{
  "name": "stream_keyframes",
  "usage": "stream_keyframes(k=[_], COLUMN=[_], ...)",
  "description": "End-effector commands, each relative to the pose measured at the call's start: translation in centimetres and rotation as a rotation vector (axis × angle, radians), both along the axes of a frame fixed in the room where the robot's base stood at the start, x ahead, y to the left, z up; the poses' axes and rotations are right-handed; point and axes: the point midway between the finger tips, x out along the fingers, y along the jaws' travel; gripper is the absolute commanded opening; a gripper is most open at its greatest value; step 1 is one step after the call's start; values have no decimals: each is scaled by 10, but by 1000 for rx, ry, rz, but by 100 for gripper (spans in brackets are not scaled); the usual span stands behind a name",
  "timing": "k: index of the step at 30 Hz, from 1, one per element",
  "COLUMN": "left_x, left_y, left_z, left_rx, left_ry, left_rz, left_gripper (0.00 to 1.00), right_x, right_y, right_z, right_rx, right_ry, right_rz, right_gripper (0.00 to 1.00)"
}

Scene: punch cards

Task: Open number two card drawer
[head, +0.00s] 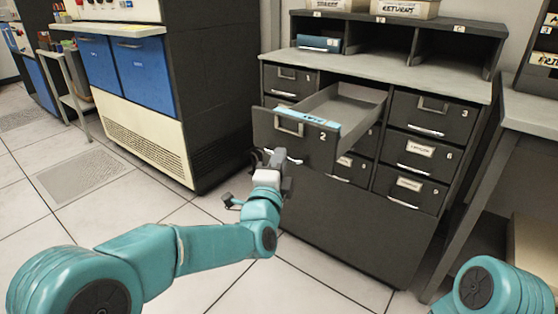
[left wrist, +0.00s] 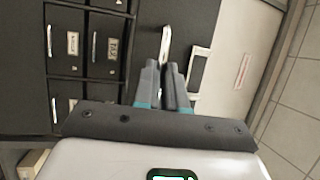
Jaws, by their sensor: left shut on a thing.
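The number two card drawer (head: 315,152) is pulled well out of the dark cabinet, its front marked "2". In the left wrist view the fingers (left wrist: 168,88) close around the handle (left wrist: 165,46), beside the empty label frame (left wrist: 200,66). My right gripper is out of view.
Drawers one (head: 286,78), three (head: 432,112) and several others are shut. Open cubbies (head: 385,48) with a blue box (head: 319,43) top the cabinet. A cabinet with blue doors (head: 140,68) stands at left, a grey table (head: 532,117) at right. Tiled floor (head: 165,215) lies clear between.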

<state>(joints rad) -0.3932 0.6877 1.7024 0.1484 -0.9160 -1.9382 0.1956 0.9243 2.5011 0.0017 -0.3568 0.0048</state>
Motion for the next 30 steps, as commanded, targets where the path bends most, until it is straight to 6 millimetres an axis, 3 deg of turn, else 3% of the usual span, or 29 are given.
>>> stream_keyframes(k=[9,10,12,23,26,30], left_x=[4,4,4,-1,-13,-42], left_y=[-1,-2,-2,-1,2,9], left_z=[2,2,2,1,-1,-5], left_rx=[-2,-2,-2,0,0,1], left_ry=[-3,-4,-5,-2,-1,0], left_rz=[2,2,2,0,0,-1], left_gripper=[0,17,36,36,36,36], right_x=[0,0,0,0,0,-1], right_y=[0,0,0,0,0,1], right_z=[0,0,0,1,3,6], right_rx=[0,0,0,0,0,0], right_ry=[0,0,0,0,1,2], right_rz=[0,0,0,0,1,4], right_gripper=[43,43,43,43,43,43])
